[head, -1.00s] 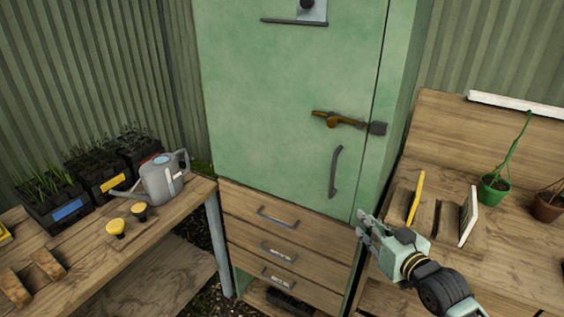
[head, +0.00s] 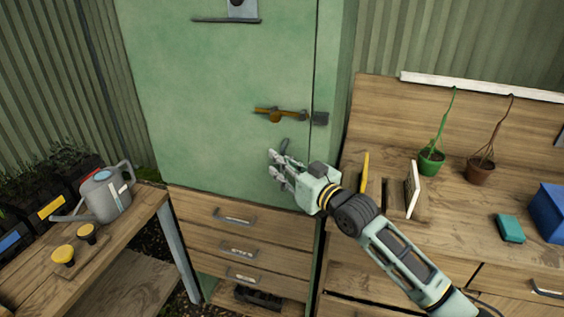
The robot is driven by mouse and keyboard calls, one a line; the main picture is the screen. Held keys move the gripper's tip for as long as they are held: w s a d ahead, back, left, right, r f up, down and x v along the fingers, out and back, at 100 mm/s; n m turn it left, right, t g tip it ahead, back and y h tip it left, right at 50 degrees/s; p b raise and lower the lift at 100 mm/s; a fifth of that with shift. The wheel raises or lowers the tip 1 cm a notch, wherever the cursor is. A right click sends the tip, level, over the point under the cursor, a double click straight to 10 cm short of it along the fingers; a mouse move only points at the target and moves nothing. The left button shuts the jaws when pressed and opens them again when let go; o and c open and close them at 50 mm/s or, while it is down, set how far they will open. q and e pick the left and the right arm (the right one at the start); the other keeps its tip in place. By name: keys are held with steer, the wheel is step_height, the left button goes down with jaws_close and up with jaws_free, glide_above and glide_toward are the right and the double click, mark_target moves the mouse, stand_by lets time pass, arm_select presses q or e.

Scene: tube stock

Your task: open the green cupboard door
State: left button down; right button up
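The green cupboard door (head: 215,95) is shut in the middle of the head view. A brown latch bar (head: 275,114) lies level across it and reaches a dark catch (head: 320,118) at the door's right edge. Below it is the dark upright door handle (head: 284,145); only its top end shows, the rest is hidden by my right gripper (head: 271,163). That gripper points left in front of the handle, its fingers apart. I cannot tell whether it touches the handle. My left gripper is not in view.
Below the door are wooden drawers (head: 222,232) with handles. To the right, a wooden bench (head: 455,220) holds potted plants (head: 431,162), a yellow-edged thing (head: 364,172) and a white-edged board (head: 412,190) close to my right arm. A watering can (head: 106,196) stands on the left bench.

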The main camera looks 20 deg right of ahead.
steer(key=shift+c, duration=0.5)
jaws_close()
